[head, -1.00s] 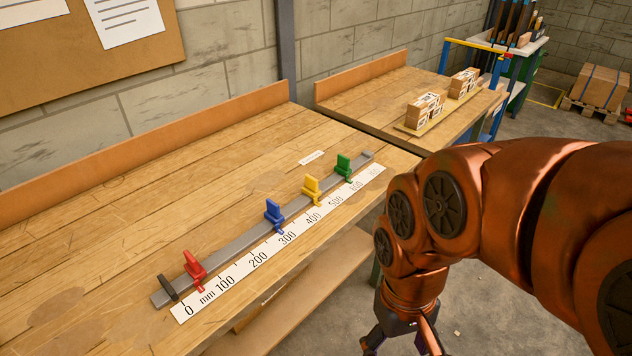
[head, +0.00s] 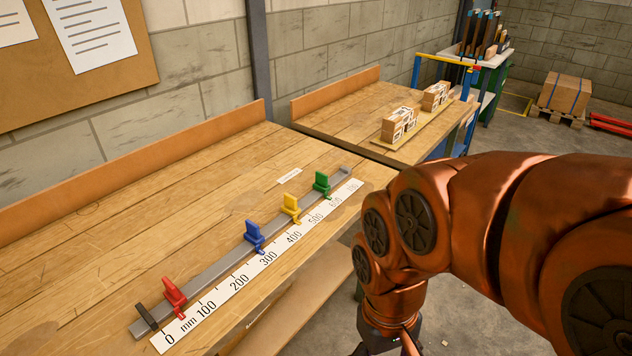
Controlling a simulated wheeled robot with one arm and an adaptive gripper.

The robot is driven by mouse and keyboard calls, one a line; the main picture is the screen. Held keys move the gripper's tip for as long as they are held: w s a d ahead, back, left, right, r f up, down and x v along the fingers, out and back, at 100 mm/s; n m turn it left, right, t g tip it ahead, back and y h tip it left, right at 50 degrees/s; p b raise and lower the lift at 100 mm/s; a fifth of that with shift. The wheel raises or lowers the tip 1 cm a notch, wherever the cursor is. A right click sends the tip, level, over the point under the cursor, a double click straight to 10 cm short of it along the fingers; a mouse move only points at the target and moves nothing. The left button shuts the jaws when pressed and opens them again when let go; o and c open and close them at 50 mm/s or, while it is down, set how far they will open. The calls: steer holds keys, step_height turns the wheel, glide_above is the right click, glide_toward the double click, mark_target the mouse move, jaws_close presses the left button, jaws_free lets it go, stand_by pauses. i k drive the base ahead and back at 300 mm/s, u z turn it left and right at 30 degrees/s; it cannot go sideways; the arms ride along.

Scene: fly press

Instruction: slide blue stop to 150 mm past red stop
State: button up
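The red stop (head: 174,297) sits on a grey rail (head: 210,274) near its left end, between the 0 and 100 marks of the white mm scale (head: 226,297). The blue stop (head: 253,236) stands farther right on the rail, near the 300 mark. The exact readings are too small to tell. My gripper (head: 388,350) hangs at the bottom edge, off the front of the bench and apart from both stops. Its fingertips are cut off by the frame edge, so its opening is hidden.
A yellow stop (head: 290,207) and a green stop (head: 321,183) stand on the rail right of the blue one. A dark end piece (head: 147,317) is at the rail's left end. Boxes (head: 400,123) stand on a second bench.

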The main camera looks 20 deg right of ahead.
mark_target(251, 234)
steer(key=u, duration=0.4)
steer(key=k, duration=0.55)
steer(key=u, duration=1.05)
steer(key=i, duration=0.95)
steer(key=z, duration=0.3)
